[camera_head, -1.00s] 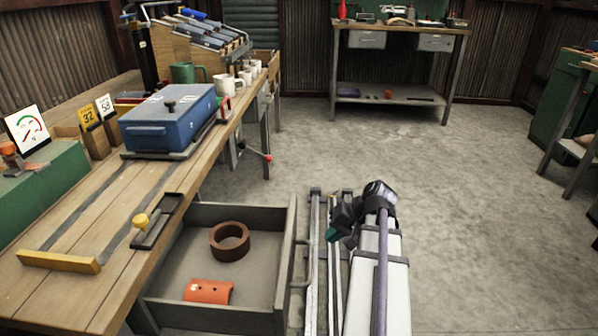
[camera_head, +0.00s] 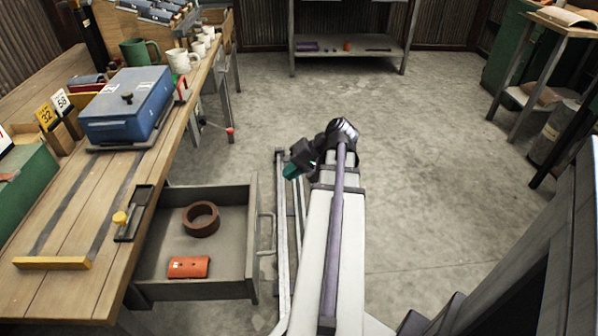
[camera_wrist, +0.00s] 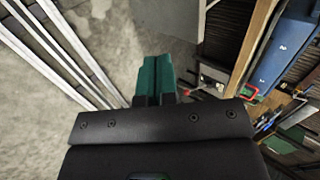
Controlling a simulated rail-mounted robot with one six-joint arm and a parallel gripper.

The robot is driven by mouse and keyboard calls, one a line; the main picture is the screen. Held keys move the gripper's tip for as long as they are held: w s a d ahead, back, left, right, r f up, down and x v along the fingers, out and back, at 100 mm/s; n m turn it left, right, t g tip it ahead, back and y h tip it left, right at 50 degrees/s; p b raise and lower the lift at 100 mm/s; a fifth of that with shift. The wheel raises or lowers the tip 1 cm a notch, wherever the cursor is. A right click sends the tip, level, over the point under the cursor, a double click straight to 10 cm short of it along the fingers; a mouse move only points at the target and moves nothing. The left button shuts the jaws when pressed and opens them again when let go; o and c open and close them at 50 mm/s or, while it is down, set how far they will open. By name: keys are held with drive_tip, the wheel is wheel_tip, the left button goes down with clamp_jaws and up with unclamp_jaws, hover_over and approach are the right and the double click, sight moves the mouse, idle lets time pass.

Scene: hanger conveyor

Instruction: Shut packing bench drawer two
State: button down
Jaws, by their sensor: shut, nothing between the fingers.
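The open drawer (camera_head: 173,291) sticks out to the right from under the packing bench (camera_head: 75,222). Its handle (camera_head: 266,234) is on the right-hand front face. A brown ring (camera_head: 201,219) and an orange curved piece (camera_head: 188,267) lie inside it. No number shows on the drawer. My gripper (camera_head: 291,172) is to the right of and beyond the drawer, apart from its handle. In the wrist view my gripper (camera_wrist: 155,62) has its green fingers side by side, shut and empty. The drawer is not clear in the wrist view.
Rails (camera_head: 282,225) run along the floor just right of the drawer handle. Open concrete floor (camera_head: 420,150) lies to the right. A shelf table stands at the back.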

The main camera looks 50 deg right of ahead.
drive_tip(key=w+a+f+b, duration=0.1)
drive_tip(key=w+a+f, duration=0.1)
drive_tip(key=w+a, duration=0.2)
drive_tip(key=shift+w+a+f, duration=0.15)
drive_tip(key=shift+w+a, duration=0.05)
drive_tip(key=shift+w, duration=0.3)
